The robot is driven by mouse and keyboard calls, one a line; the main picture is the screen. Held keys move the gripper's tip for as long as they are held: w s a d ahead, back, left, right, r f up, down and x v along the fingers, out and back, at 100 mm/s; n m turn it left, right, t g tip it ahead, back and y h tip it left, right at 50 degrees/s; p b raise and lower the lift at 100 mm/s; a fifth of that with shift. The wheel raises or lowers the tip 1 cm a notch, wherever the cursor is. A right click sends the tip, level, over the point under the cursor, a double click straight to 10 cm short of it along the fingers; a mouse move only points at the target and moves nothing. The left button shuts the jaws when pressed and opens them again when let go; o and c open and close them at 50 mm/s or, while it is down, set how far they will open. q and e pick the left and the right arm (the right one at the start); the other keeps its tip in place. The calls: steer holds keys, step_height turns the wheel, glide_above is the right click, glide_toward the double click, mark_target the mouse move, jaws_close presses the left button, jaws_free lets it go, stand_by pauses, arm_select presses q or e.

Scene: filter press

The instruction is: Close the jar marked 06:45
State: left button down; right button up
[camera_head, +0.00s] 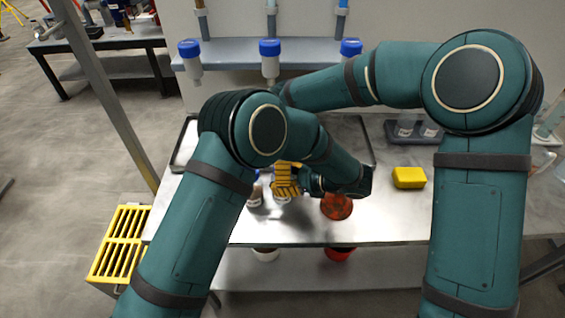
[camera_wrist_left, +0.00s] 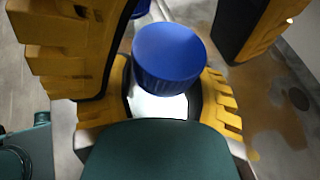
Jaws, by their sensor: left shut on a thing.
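Two small labelled jars stand close together on the metal table: a left jar (camera_head: 255,196) with brownish contents and a right jar (camera_head: 283,197) partly under my gripper. Their labels are too small to read. My left gripper (camera_head: 286,178), with yellow ridged fingers, is at the right jar. In the left wrist view a blue lid (camera_wrist_left: 168,55) sits at the yellow fingers, with a bright pale surface below it. The gripper appears shut on this lid; whether the lid touches a jar cannot be told. My right arm passes behind my left elbow, and its gripper is hidden.
An orange-red round container (camera_head: 337,207) stands right of the jars. A yellow block (camera_head: 408,178) lies farther right. Blue-capped bottles (camera_head: 270,60) hang along the back. A yellow slatted crate (camera_head: 119,243) stands left of the table. The table's front right is clear.

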steer(key=c, duration=1.3)
steer(key=shift+m, duration=1.6)
steer(key=o, duration=1.2)
